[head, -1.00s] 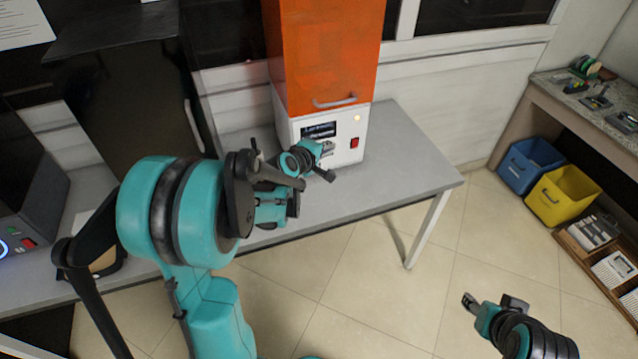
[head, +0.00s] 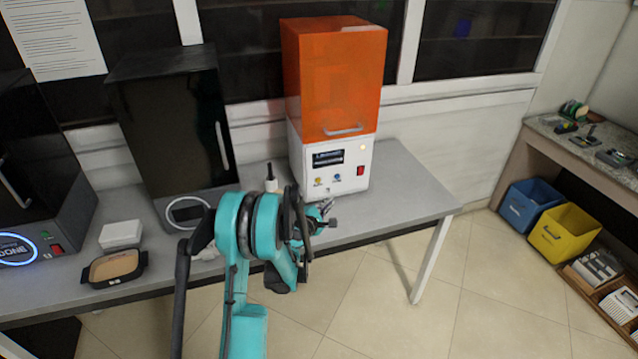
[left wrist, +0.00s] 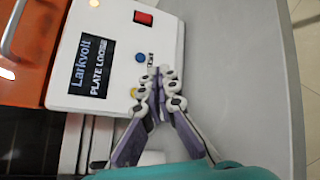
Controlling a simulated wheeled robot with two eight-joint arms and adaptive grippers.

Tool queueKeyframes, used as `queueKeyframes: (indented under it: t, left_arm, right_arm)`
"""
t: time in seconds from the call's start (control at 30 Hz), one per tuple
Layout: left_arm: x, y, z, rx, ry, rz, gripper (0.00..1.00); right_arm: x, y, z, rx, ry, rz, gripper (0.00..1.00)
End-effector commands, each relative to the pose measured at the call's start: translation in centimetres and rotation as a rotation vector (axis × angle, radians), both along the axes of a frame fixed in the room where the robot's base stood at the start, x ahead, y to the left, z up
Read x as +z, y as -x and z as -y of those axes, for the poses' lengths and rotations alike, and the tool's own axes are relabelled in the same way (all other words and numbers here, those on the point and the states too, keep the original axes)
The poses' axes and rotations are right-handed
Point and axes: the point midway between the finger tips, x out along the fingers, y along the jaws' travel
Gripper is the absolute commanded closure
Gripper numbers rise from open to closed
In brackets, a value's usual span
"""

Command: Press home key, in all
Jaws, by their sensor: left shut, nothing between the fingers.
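The white printer base (head: 349,170) with an orange cover (head: 335,75) stands on the grey table. Its front has a display (head: 328,158), a yellow button (head: 318,181), a blue button (head: 337,177) and a red switch (head: 361,171). In the left wrist view the display (left wrist: 88,68) reads "Larkvolt PLATE LOOSE". The blue button (left wrist: 141,57) has a small label beside it, too small to read. I cannot tell which button is the home key. My left gripper (head: 326,207) is shut and empty, just in front of and below the panel. Its fingertips (left wrist: 158,75) appear near the blue button; contact is not clear. My right gripper is out of view.
A dark cabinet (head: 165,125) stands left of the printer. A white box (head: 120,233) and a small tray (head: 116,268) lie further left. Blue (head: 532,206) and yellow (head: 562,237) bins stand at right. The table right of the printer is clear.

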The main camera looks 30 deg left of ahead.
Motion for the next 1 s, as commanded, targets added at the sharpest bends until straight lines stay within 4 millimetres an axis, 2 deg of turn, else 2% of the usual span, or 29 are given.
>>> queueKeyframes:
  t: [0.17,0.5,0.6,1.0]
  left_arm:
    - [0.1,-0.8,-0.9,0.001,0.0,-0.001,1.0]
    - [0.2,-3.8,-4.6,0.001,-0.001,0.0,1.0]
    - [0.0,-4.6,-5.4,0.001,-0.001,-0.001,1.0]
    - [0.0,-5.7,-6.7,-0.001,-0.002,-0.001,1.0]
  right_arm:
    - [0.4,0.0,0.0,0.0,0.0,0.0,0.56]
    - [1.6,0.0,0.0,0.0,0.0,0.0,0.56]
    - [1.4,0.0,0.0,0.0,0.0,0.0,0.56]
    - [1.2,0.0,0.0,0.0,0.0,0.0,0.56]
